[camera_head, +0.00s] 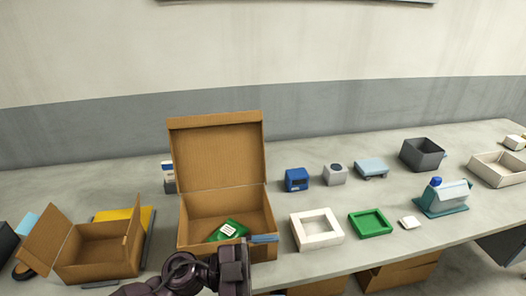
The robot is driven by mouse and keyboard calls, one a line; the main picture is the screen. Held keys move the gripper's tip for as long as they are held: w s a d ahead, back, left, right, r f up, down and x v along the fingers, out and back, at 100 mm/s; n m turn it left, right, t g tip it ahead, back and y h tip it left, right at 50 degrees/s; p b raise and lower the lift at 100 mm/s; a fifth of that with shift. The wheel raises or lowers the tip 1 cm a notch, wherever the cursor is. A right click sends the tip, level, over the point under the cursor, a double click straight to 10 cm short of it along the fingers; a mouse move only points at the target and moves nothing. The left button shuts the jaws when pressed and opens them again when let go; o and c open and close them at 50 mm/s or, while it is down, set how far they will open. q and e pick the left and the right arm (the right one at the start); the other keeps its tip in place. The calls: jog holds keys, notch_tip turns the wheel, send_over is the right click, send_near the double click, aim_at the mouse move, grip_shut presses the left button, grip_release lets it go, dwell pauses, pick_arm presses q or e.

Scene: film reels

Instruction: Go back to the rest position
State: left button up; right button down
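One dark arm of mine enters at the bottom, left of centre, and I take it as the left. Its gripper (246,268) is in front of the tall open cardboard box (222,160). Its fingers are not clear enough to tell open from shut. A green item with a white label (228,231) lies inside that box. A blue strip (264,238) shows at the box's front right edge, just above the gripper; I cannot tell whether they touch. My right gripper is out of view.
A smaller open cardboard box (98,258) stands left, by a yellow item (120,215). To the right are a white square frame (317,230), a green tray (370,223), a blue box (297,180), a dark bin (422,154) and a teal-based item (443,198). Bare counter lies between them.

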pick_arm(q)
jog(key=w+a+f+n+t+y, duration=0.25)
jog(key=a+n+t+y, duration=0.25)
jog(key=a+n+t, duration=0.35)
jog(key=w+a+f+n+t+y, duration=0.2)
jog(key=a+f+n+t+y, duration=0.25)
jog(key=a+n+t, duration=0.35)
jog(key=s+a+f+n+g+y, duration=0.5)
jog(key=s+a+f+y, duration=0.5)
jog(key=f, duration=0.5)
jog(key=s+a+n, duration=0.1)
jog(key=s+a, duration=0.1)
jog(key=shift+s+a+f, duration=0.25)
jog(key=shift+s, duration=0.1)
jog(key=shift+g, duration=0.25)
